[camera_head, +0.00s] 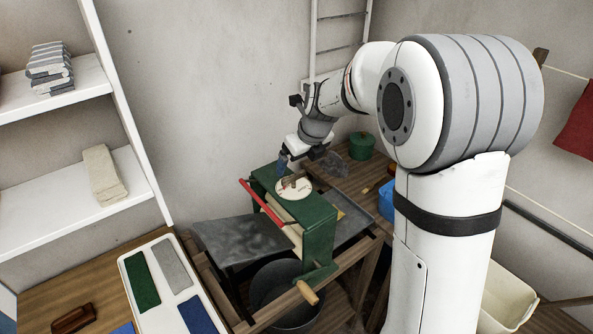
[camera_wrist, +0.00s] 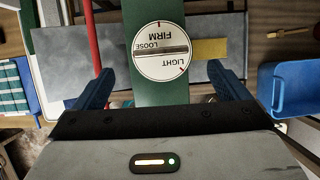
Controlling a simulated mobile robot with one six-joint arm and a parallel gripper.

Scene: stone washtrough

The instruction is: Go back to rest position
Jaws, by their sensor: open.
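My gripper (camera_head: 283,163) hangs just above the green mangle-like press (camera_head: 318,232), near its white dial (camera_head: 301,191). In the wrist view my gripper (camera_wrist: 160,68) is open and empty, its two blue fingers apart on either side of the green top. The dial (camera_wrist: 160,66) lies between and beyond the fingertips, marked LIGHT, LOOSE and FIRM, upside down in this view. Its dark bar knob (camera_wrist: 160,50) lies across the picture. The fingers do not appear to touch the knob. My arm hides part of the area behind the press.
A red bar (camera_head: 263,203) runs along the press's left side. A grey tray (camera_head: 238,240) and a dark tub (camera_head: 285,297) lie around and below. A green pot (camera_head: 361,146) and a blue container (camera_wrist: 290,88) stand to the right. White shelves (camera_head: 75,205) are at left.

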